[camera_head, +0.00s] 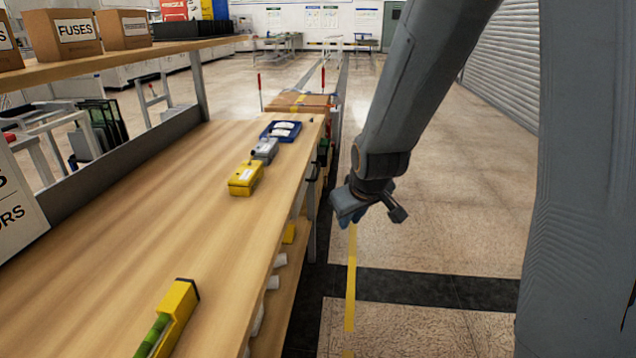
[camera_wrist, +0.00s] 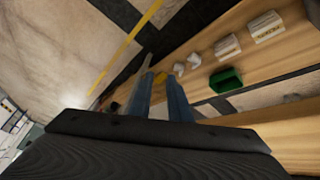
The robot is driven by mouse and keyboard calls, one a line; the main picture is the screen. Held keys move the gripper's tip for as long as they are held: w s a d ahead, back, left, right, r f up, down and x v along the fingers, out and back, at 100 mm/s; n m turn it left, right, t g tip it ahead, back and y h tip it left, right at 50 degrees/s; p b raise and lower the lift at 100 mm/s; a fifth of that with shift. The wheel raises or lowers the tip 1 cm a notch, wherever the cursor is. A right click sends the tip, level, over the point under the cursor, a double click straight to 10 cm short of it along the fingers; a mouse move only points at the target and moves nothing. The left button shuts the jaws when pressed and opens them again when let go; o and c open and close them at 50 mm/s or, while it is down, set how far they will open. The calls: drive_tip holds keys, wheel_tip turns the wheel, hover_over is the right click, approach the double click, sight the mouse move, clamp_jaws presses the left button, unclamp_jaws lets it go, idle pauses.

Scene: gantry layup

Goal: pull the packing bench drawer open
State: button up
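The packing bench (camera_head: 190,190) has a long wooden top running away from me on the left. A dark handle (camera_head: 315,171) sits on its right-hand side, just below the top edge, where the drawer seems to be. The drawer front is seen edge-on and I cannot tell how far it is out. My gripper (camera_head: 347,217) hangs over the aisle to the right of the handle, apart from it. In the wrist view its two blue fingers (camera_wrist: 164,88) stand apart with nothing held between them. The handle is not clear in that view.
A yellow device (camera_head: 245,179), a grey device (camera_head: 265,150) and a blue tray (camera_head: 281,131) stand on the bench top. A lower shelf holds a green bin (camera_wrist: 226,80) and white items. The aisle floor (camera_head: 440,230) to the right is clear.

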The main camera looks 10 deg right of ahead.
drive_tip(key=w+f+n+t+b, duration=0.2)
drive_tip(key=w+f+t+b, duration=0.15)
drive_tip(key=w, duration=0.55)
drive_tip(key=w+f+n+t+b, duration=0.1)
drive_tip(key=w+f+t+b, duration=0.15)
drive_tip(key=w+b, duration=0.45)
drive_tip(key=n+t+b, duration=0.5)
drive_tip(key=t+b, duration=0.3)
drive_tip(key=b, duration=0.2)
approach(318, 169)
drive_tip(key=w, duration=0.3)
drive_tip(key=shift+n+y, duration=0.3)
drive_tip(key=shift+y, duration=0.1)
drive_tip(key=shift+w+d+r+b, duration=0.15)
drive_tip(key=shift+w+b, duration=0.25)
drive_tip(key=shift+w, duration=0.9)
drive_tip(key=shift+w+r+b, duration=0.25)
drive_tip(key=shift+w+b, duration=0.1)
drive_tip(key=shift+w, duration=1)
drive_tip(key=shift+w+d+r+b, duration=0.15)
drive_tip(key=shift+w+b, duration=0.25)
drive_tip(key=shift+w, duration=0.9)
drive_tip(key=shift+a, duration=0.1)
drive_tip(key=shift+c, duration=0.4)
clamp_jaws()
